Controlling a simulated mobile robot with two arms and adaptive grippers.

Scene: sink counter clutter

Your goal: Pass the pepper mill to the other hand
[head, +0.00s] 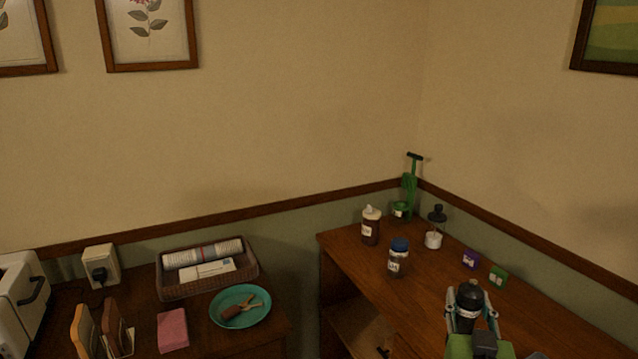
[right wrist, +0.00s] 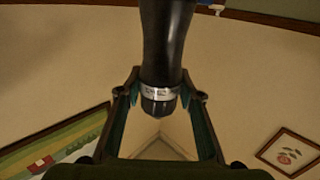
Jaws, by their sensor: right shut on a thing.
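The pepper mill (head: 469,297) is black with a pale band, and shows at the lower right of the head view. My right gripper (head: 466,303) is shut on it, one finger on each side, in front of the right-hand counter. In the right wrist view the pepper mill (right wrist: 165,45) is a dark shaft with a silver band near its rounded end. It lies between the fingers of the right gripper (right wrist: 160,80) and runs out of the top of the picture. My left gripper is in neither view.
The right counter (head: 425,305) bears a brown bottle (head: 370,226), a blue-lidded jar (head: 398,259), a black-topped dispenser (head: 434,236), small purple (head: 470,260) and green (head: 498,275) boxes. A gap separates it from the left counter, with a basket (head: 205,287) and teal plate (head: 262,313).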

